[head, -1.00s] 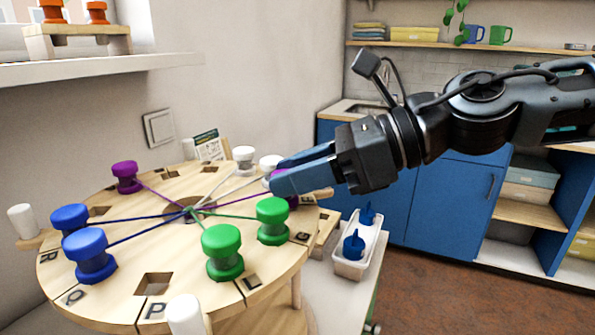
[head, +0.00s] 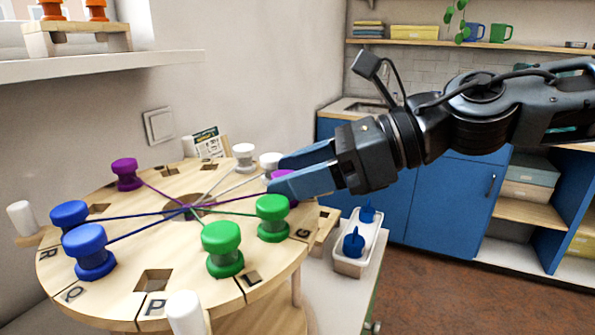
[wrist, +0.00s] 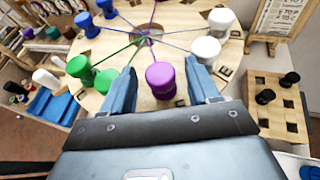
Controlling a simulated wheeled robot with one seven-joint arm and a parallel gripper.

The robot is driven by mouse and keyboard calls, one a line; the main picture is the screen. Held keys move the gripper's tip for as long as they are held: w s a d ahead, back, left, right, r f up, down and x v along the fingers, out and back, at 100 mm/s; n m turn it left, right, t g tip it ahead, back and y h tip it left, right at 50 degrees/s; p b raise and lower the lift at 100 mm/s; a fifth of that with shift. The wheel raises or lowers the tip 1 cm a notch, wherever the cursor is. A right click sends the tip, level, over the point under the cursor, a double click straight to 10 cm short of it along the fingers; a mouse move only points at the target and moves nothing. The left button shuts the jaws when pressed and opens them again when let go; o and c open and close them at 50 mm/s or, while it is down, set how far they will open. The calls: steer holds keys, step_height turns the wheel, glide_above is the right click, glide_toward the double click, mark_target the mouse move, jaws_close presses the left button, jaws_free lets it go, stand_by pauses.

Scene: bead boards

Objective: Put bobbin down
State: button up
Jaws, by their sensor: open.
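The purple bobbin (wrist: 160,80) stands upright on the round wooden board (head: 190,285), near its right edge in the head view, with a purple thread running to the centre. In the head view the purple bobbin (head: 278,178) is partly hidden by my fingers. My gripper (wrist: 162,85) is open, with one blue finger on each side of the bobbin and a visible gap to both. In the head view my gripper (head: 302,172) reaches in from the right. The square hole beneath the bobbin is hidden, so I cannot tell how it is seated.
Green bobbins (head: 221,248), blue bobbins (head: 88,250), white bobbins (head: 244,156) and another purple bobbin (head: 126,173) stand around the board. White posts (head: 185,312) rise at its edge. A small pegboard (wrist: 278,108) with black pegs and a white tray (head: 352,268) sit nearby.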

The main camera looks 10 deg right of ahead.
steer(key=v, duration=1.2)
steer(key=shift+b, duration=0.4)
